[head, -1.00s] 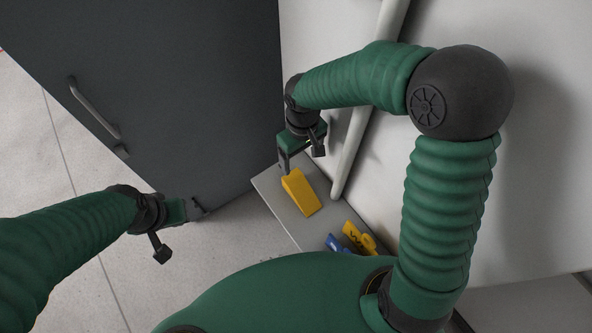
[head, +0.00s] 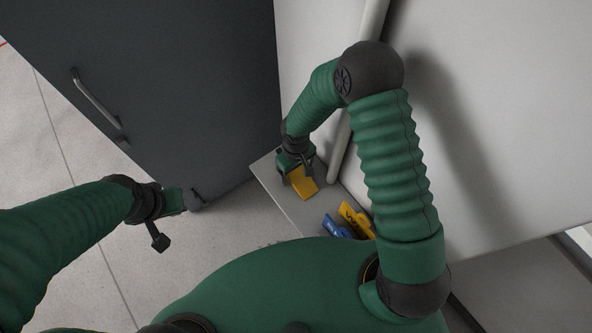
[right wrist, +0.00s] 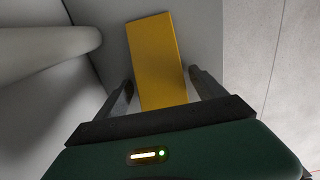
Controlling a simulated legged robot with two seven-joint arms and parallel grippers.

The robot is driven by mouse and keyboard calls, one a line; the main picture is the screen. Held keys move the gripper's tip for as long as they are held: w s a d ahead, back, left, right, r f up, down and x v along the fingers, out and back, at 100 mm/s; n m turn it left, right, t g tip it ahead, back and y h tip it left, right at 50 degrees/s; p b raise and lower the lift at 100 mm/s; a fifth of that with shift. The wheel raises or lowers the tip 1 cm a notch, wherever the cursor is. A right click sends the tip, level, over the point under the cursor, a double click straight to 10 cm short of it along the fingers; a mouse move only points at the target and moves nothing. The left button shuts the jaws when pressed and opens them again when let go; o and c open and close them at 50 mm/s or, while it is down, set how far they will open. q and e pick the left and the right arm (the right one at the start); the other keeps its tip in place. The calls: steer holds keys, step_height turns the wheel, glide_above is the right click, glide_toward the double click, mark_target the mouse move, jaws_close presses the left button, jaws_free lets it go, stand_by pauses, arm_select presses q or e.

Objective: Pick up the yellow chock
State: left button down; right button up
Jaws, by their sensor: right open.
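The yellow chock (head: 304,187) lies on a grey shelf surface (head: 283,194) beside the wall, partly hidden by my right gripper in the head view. My right gripper (head: 297,176) is over the chock's far end. In the right wrist view the chock (right wrist: 157,60) runs away from between the two open fingers (right wrist: 160,92), with a gap on the right side and a narrower one on the left. My left gripper (head: 172,222) hangs over the floor at the left, away from the chock; whether its jaws are open is unclear.
A blue object (head: 336,227) and another yellow object (head: 356,219) lie on the shelf nearer to me. A pale pipe (head: 345,140) runs along the wall close to my right gripper. A dark cabinet (head: 150,80) with a handle stands at the left.

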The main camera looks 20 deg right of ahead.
steer(key=shift+w+a, duration=0.2)
steer(key=shift+a, duration=0.1)
steer(key=c, duration=0.7)
steer(key=shift+s+d, duration=0.1)
steer(key=shift+d, duration=0.2)
jaws_close()
steer(key=shift+a, duration=0.15)
